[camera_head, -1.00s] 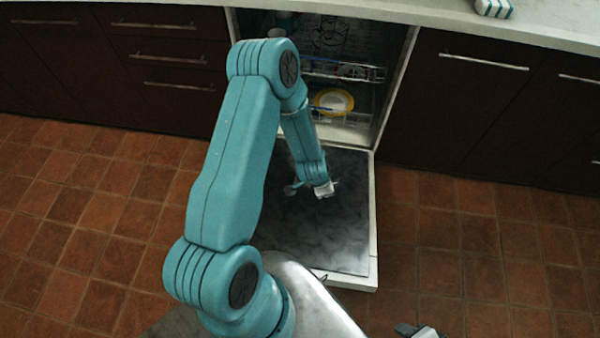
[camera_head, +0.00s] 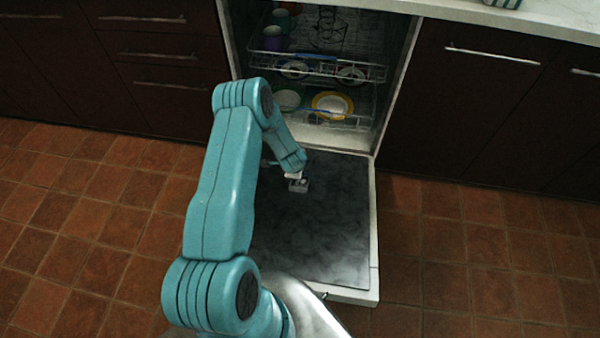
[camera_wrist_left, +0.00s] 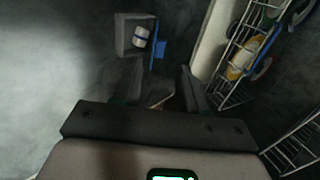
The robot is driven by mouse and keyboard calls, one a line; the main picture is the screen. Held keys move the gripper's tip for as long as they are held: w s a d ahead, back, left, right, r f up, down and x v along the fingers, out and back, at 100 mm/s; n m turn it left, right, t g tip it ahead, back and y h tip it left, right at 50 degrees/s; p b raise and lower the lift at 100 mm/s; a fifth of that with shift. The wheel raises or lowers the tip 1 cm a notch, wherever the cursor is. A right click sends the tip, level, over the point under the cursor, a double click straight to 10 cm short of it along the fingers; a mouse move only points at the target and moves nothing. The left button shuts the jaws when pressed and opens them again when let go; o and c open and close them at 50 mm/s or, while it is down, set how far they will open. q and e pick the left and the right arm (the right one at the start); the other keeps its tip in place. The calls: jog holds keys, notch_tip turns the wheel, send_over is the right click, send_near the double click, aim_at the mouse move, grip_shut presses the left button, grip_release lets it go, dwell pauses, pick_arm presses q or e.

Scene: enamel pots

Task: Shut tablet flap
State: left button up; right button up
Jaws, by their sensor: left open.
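The tablet compartment (camera_wrist_left: 123,36), a small grey box on the inner face of the lowered dishwasher door (camera_head: 335,225), shows in the left wrist view. A white and blue tablet (camera_wrist_left: 141,37) lies in it. The blue flap (camera_wrist_left: 159,48) stands open on the box's right side. My left gripper (camera_wrist_left: 160,86) is open and empty, with its fingers just short of the compartment and flap. In the head view my left gripper (camera_head: 296,180) is low over the upper left part of the door; the compartment cannot be made out clearly there. My right gripper is out of view.
The dishwasher's wire racks (camera_head: 330,70) hold cups and plates, including a yellow-rimmed plate (camera_head: 331,104). Rack wires (camera_wrist_left: 238,55) run close on the right in the wrist view. Dark cabinets (camera_head: 490,105) flank the opening. Tiled floor (camera_head: 470,260) is clear at right.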

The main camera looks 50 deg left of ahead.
pick_arm(q)
jog(key=b+x, duration=0.1)
jog(key=x, duration=0.5)
jog(key=shift+w+f+b, duration=0.15)
jog(key=shift+f+b, duration=0.05)
jog(key=shift+b, duration=0.1)
